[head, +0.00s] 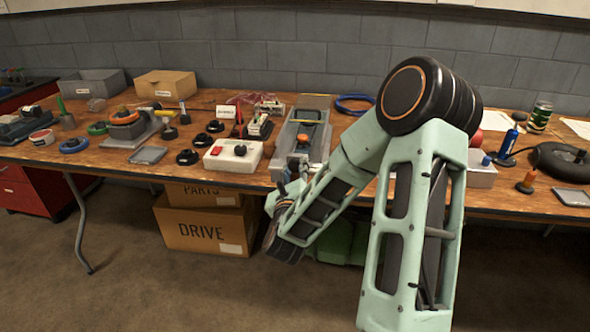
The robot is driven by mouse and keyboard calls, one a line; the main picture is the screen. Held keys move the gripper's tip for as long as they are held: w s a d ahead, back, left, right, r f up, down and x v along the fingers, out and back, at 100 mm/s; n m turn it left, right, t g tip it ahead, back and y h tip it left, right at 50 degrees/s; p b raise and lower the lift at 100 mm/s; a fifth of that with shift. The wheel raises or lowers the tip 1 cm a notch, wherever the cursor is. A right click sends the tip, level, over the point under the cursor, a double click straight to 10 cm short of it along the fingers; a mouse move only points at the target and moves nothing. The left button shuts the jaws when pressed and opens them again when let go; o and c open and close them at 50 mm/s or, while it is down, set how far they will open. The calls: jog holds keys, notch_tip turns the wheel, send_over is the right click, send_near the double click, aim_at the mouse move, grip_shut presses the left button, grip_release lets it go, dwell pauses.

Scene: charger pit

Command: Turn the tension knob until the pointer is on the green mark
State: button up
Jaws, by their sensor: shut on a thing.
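A long grey fixture (315,110) lies on the wooden bench, running back from the front edge. A small orange part (303,138) shows near its front, and a dark round part sits farther back on it. My gripper (298,160) is at the front of this fixture, low over the bench edge, with my forearm reaching in from the right. It is shut on what seems to be the tension knob. The knob is mostly hidden by the fingers. The pointer and the green mark cannot be made out at this size.
A white box (232,156) with a red switch stands just left of the fixture. Several black round parts and a small grey tray (148,155) lie farther left. A blue ring (354,104) lies behind my arm. Cardboard boxes (207,230) stand under the bench.

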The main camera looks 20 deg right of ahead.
jog(key=n+b, duration=0.1)
jog(key=n, duration=0.3)
jog(key=shift+a, duration=0.1)
jog(key=n+g+b, duration=0.1)
jog(key=n+b, duration=0.1)
jog(key=n, duration=0.2)
jog(key=shift+w+n+h, duration=0.1)
jog(key=shift+n+h, duration=0.2)
jog(key=n+b, duration=0.2)
jog(key=n, duration=0.2)
jog(key=shift+a+h, duration=0.1)
jog(key=shift+h, duration=0.2)
jog(key=n, duration=0.4)
jog(key=shift+r+g+h, duration=0.1)
jog(key=shift+g+h, duration=0.2)
jog(key=n, duration=0.4)
jog(key=shift+h, duration=0.3)
jog(key=n, duration=0.4)
jog(key=shift+n+h, duration=0.3)
jog(key=n+p, duration=0.1)
jog(key=n, duration=0.3)
jog(key=shift+p, duration=0.35)
jog(key=n+t+p, duration=0.1)
jog(key=n, duration=0.4)
jog(key=shift+p, duration=0.35)
jog(key=shift+f+n, duration=0.2)
jog(key=shift+n, duration=0.1)
